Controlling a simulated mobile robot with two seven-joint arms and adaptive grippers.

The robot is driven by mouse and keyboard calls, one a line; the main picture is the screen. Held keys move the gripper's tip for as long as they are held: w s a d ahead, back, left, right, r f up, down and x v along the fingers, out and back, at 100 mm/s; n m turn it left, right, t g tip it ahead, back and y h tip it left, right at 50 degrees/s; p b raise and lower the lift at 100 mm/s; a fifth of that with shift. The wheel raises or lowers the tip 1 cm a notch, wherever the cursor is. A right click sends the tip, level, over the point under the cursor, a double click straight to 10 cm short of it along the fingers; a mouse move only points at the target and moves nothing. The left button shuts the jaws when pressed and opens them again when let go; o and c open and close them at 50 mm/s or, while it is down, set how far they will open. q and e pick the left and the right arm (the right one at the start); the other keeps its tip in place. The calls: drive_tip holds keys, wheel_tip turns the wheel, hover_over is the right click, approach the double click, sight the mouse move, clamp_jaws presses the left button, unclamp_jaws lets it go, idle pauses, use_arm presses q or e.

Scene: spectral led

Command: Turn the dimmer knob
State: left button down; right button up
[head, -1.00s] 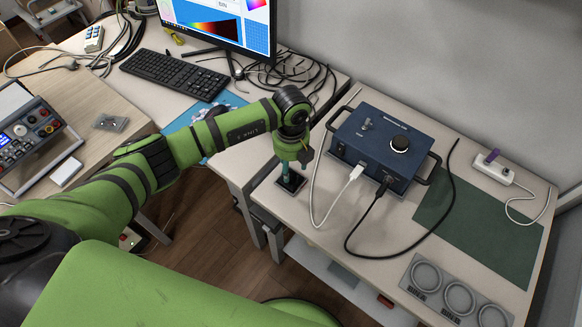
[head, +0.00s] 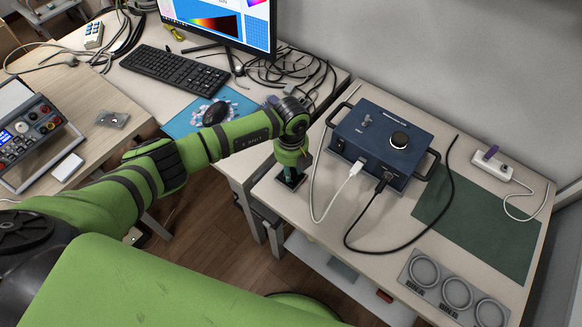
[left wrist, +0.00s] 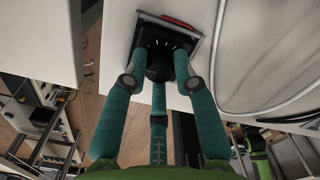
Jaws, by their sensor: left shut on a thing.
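The dimmer is a small dark panel (head: 297,184) on the near left corner of the right-hand table. The left wrist view shows its dark square plate (left wrist: 187,38) with white tick marks around a round black knob (left wrist: 159,66). My left gripper (head: 290,172) points down at it from above. Its teal fingers (left wrist: 160,72) are shut around the knob, one on either side and one on the near side. The fingers partly hide the knob, and its pointer cannot be made out. My right gripper is not in view.
A blue box (head: 365,138) with a black-and-white knob stands to the right of the dimmer, its white cable (head: 316,188) close by. A power strip (head: 492,165), green mat (head: 470,235) and ring plate (head: 455,290) lie farther right. A mouse (head: 215,113) lies behind my arm.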

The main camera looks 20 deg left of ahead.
use_arm(q)
drive_tip(key=m+b, duration=0.2)
drive_tip(key=m, duration=0.1)
drive_tip(key=shift+f+m+b, duration=0.15)
drive_tip(key=shift+m+b, duration=0.2)
drive_tip(key=shift+m, duration=0.05)
drive_tip(key=shift+m+b, duration=1.6)
drive_tip(key=shift+m, duration=0.6)
drive_tip(key=c, duration=1)
unclamp_jaws()
drive_tip(key=shift+o, duration=0.2)
